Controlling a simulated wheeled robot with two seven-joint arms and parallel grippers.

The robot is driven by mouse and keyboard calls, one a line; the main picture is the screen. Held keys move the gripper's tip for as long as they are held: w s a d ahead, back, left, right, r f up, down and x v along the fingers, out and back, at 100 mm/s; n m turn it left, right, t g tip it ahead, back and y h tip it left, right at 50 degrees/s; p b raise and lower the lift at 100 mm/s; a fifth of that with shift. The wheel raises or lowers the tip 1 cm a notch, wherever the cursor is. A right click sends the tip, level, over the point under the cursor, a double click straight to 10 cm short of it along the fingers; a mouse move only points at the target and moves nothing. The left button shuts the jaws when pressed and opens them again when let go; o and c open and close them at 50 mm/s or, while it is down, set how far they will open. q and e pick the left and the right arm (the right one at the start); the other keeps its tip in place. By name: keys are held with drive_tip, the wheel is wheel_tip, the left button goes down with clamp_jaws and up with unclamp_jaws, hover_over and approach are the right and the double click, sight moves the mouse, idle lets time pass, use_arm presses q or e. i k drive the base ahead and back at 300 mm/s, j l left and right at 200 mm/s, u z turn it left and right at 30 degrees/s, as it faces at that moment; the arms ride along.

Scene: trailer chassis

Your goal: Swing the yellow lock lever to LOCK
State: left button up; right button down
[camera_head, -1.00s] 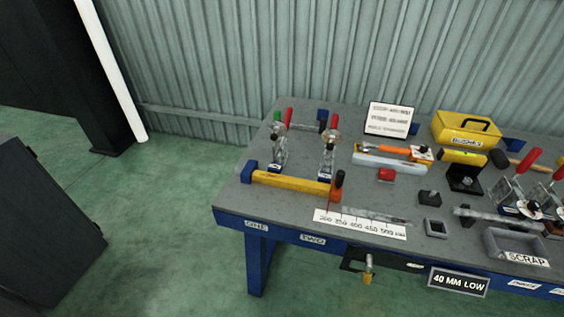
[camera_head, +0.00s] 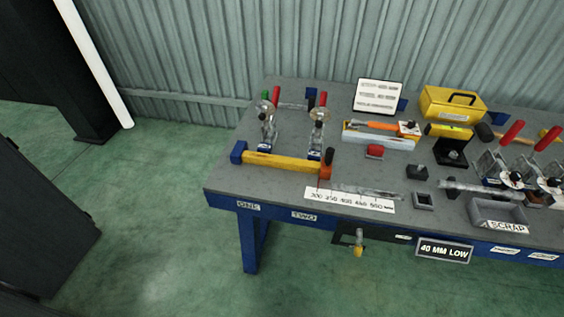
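No lever marked LOCK can be read. A small yellow-tipped piece (camera_head: 358,250) hangs below a dark bracket under the bench's front edge; it is too small to tell if it is the lock lever. A long yellow bar (camera_head: 280,162) lies at the left of the bench top, with a blue block at its left end and an orange piece with a black knob (camera_head: 329,156) at its right end. Neither of my grippers is in view.
The grey-topped blue bench (camera_head: 225,185) carries clamps with red handles (camera_head: 512,133), a yellow toolbox (camera_head: 452,104), a scrap tray (camera_head: 478,217) and a white scale strip (camera_head: 349,200). A "40 MM LOW" sign (camera_head: 444,250) hangs in front. Green floor (camera_head: 165,220) is clear left of the bench.

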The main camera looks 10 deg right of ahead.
sight(358, 247)
drive_tip(key=l+z, duration=0.1)
drive_tip(key=z, duration=1.05)
